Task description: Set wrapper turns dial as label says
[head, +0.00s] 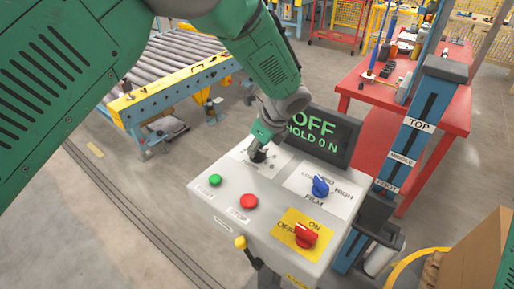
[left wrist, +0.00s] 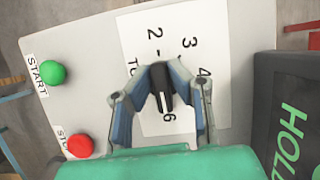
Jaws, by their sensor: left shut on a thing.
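The turns dial is a black knob with a white line (left wrist: 163,88) on a white plate (left wrist: 190,30) with numbers; 2, 3, 4 and 6 can be read in the left wrist view. My left gripper (head: 259,153) is over the dial at the back left of the grey control panel (head: 222,198). In the left wrist view my left gripper (left wrist: 164,70) has its two fingers shut on the knob from both sides. The white line runs toward the bottom of that view, but its exact number is partly hidden by the gripper. My right gripper is out of view.
A screen (head: 320,135) behind the panel reads OFF and HOLD 0 N. Beside the dial are a blue film knob (head: 320,187), green start button (head: 215,180), red stop button (head: 249,201) and red on/off switch (head: 306,236). A blue mast (head: 415,130) stands right.

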